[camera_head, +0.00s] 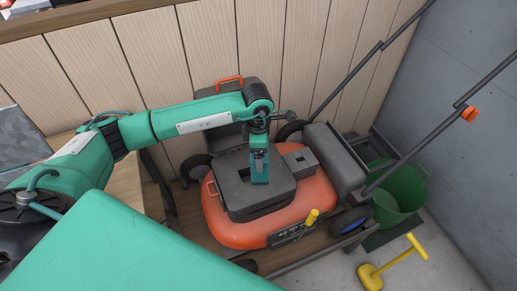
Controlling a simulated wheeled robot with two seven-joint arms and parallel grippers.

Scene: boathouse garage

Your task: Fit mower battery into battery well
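The orange mower (228,230) stands below me with a dark grey housing (240,203) on its deck. A dark gap (244,173) shows in the housing top beside my gripper; I cannot tell whether it is the battery well. My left gripper (259,182) points down over the middle of the housing, its tip close to or at the housing top. I see it edge-on, so its opening and anything between its fingers are hidden. I cannot clearly make out the battery. My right gripper is out of view.
A grey piece with an orange handle (230,79) stands upright behind the housing. A smaller grey block (299,160) sits at its right. The mower's handlebars (437,128) rise at right. A green bucket (400,190) and yellow-handled tool (393,263) are on the floor.

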